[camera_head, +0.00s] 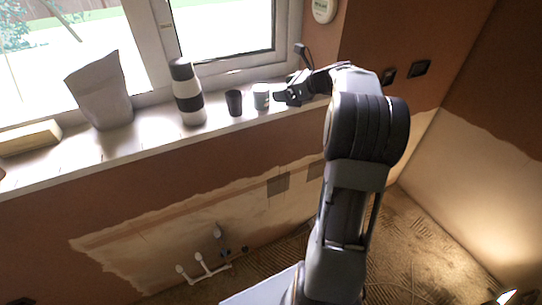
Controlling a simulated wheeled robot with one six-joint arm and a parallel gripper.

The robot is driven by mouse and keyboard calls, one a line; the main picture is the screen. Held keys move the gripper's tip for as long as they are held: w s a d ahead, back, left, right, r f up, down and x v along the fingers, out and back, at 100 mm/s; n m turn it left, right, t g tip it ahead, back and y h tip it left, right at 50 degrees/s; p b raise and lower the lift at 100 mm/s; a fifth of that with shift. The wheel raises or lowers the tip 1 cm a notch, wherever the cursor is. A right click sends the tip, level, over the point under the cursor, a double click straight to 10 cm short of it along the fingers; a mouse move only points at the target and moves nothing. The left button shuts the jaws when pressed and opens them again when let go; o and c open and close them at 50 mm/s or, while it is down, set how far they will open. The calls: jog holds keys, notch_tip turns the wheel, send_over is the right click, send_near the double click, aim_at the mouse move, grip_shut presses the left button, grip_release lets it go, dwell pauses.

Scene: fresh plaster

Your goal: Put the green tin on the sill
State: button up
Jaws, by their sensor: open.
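The green tin (261,97), pale and washed out by the window light, stands upright on the white window sill (133,149). It is at the right of the row of things on the sill. My gripper (280,97) is open, just to the right of the tin and at about its height. I cannot tell whether a fingertip touches the tin. The arm comes up from the lower middle and bends left over the right end of the sill, hiding part of it.
Left of the tin on the sill are a dark cup (234,103), a white bottle with a black band (187,92), a grey pouch (101,92) and a pale block (29,139). The window frame is close behind. White pipes (203,264) stick out below.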

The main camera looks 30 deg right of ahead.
jog(key=s+a+f+n+g+h, duration=0.25)
jog(key=s+a+n+g, duration=0.25)
jog(key=s+a+n, duration=1.1)
jog(key=s+a+f+n+h, duration=0.1)
jog(key=s+f+n+h, duration=0.1)
jog(key=s+n, duration=0.3)
jog(key=s+a+f+n+g+h, duration=0.1)
jog(key=s+a+f+n+h, duration=0.1)
jog(key=s+n, duration=0.4)
jog(key=shift+a+f+n, duration=0.2)
jog(key=shift+f+n, duration=0.2)
jog(key=shift+n, duration=0.3)
jog(key=shift+h, duration=0.25)
